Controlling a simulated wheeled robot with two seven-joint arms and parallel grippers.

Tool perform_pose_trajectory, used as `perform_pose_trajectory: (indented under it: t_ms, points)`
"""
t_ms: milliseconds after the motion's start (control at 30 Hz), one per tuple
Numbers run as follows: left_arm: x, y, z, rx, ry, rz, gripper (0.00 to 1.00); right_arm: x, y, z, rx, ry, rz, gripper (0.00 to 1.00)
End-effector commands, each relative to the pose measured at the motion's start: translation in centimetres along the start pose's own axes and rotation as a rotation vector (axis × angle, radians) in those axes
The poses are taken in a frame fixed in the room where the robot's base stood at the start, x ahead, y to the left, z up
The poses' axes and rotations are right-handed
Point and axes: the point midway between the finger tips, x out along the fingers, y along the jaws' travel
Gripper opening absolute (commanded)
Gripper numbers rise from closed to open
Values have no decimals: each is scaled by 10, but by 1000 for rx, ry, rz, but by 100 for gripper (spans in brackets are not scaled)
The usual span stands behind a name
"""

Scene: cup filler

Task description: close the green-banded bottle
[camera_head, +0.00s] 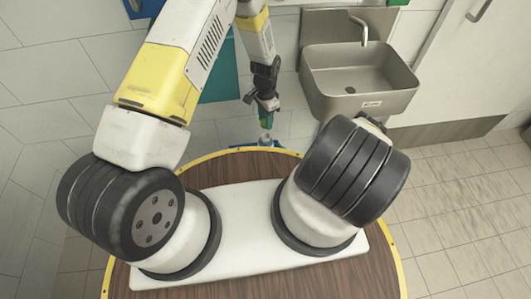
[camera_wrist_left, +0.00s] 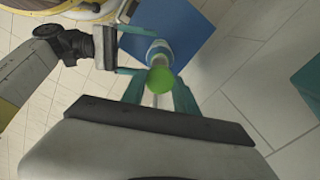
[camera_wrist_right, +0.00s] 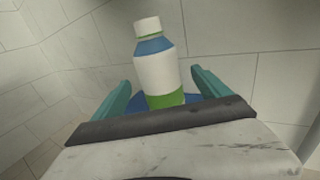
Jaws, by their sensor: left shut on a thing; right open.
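The bottle (camera_wrist_right: 158,75) stands upright on a blue surface in the right wrist view. It has a white top, a blue shoulder, a white body and a green band low down. My right gripper (camera_wrist_right: 163,88) is open, with a finger on each side of the bottle and gaps visible. My left gripper (camera_head: 264,108) is shut on a round green cap (camera_wrist_left: 160,80). In the left wrist view the cap is nearer the camera than the bottle (camera_wrist_left: 157,50) and hides part of it. I cannot tell whether they touch.
The blue surface (camera_wrist_left: 178,35) lies beyond the bottle in the left wrist view. A steel sink (camera_head: 360,80) with a tap is on the wall, right of my left gripper in the head view. Tiled floor (camera_head: 460,210) is clear at the right.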

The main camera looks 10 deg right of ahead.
Motion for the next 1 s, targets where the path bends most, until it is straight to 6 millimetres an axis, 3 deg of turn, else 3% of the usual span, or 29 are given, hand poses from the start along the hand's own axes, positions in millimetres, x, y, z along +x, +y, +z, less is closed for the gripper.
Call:
perform_pose_trajectory:
  t_ms: [200, 400, 833, 867, 1000]
  points:
    - [0, 0, 0, 0, 0, 0, 0, 43, 1, 0, -1, -1, 2, 86]
    - [0, 0, 0, 0, 0, 0, 0, 68, 1, 0, -1, 0, 2, 86]
    - [0, 0, 0, 0, 0, 0, 0, 76, 0, 0, 0, 0, -1, 86]
    - [0, 0, 0, 0, 0, 0, 0, 76, 0, 0, 0, 0, 0, 84]
    - [0, 0, 0, 0, 0, 0, 0, 76, 0, 0, 0, 0, 0, 57]
